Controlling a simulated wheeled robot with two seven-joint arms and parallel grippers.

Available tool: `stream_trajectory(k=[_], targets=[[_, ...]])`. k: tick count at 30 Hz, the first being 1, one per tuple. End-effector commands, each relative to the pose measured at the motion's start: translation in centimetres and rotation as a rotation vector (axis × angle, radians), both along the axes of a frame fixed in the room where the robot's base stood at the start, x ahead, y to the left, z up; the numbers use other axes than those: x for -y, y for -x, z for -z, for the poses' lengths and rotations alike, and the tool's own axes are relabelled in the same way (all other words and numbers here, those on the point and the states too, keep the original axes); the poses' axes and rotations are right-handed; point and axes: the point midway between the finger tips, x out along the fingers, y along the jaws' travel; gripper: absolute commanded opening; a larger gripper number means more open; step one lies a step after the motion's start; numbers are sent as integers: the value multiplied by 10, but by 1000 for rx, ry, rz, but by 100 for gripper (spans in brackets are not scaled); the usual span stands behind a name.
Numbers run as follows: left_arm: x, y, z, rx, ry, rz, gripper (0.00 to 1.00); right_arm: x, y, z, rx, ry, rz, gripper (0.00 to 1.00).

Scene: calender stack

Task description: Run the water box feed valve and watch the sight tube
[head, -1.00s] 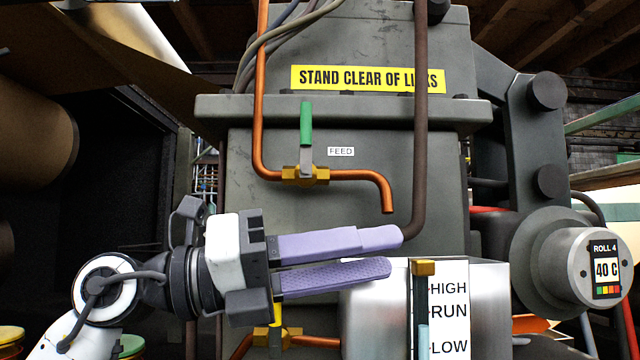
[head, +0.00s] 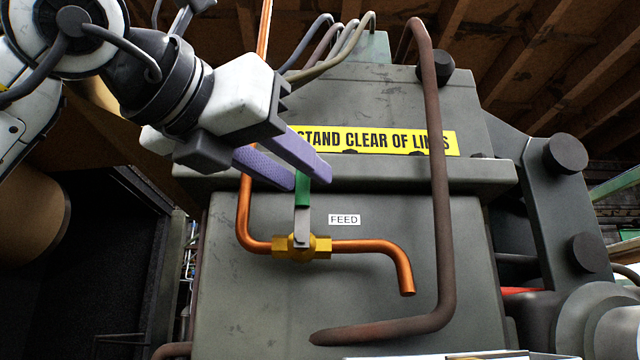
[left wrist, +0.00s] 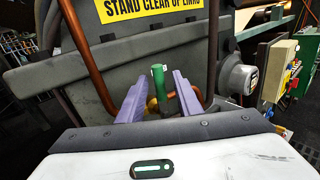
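The feed valve (head: 301,246) is a brass body on a copper pipe, with a lever standing upright and a green grip (head: 303,190) at its top. A FEED label (head: 344,219) is beside it. My left gripper (head: 308,181) reaches in from the upper left, its purple fingers at the green grip. In the left wrist view the green grip (left wrist: 159,82) stands between the two parted fingers (left wrist: 160,98), with a gap on each side. The copper spout (head: 406,283) points down; no water shows. The sight tube is out of view. My right gripper is not in view.
A grey machine housing (head: 390,210) with a yellow warning sign (head: 385,142) stands behind the valve. A brown pipe (head: 439,200) runs down right of the spout. A dark link (head: 560,210) and a paper roll (head: 35,222) flank it.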

Motion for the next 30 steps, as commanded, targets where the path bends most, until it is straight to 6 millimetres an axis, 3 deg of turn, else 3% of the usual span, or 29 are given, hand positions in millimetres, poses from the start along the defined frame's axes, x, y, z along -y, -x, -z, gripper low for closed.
stream_trajectory(k=[3, 9, 21, 27, 30], targets=[[14, -20, -1, -6, 0, 2, 32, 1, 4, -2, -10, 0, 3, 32], [28, -42, 0, -3, -2, 2, 32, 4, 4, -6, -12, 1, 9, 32], [33, -50, 1, -1, -1, 2, 32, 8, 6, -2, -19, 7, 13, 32], [33, -50, 1, -1, -1, 2, 0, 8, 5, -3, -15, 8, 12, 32], [33, -50, 1, -1, -1, 2, 0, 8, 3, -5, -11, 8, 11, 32]])
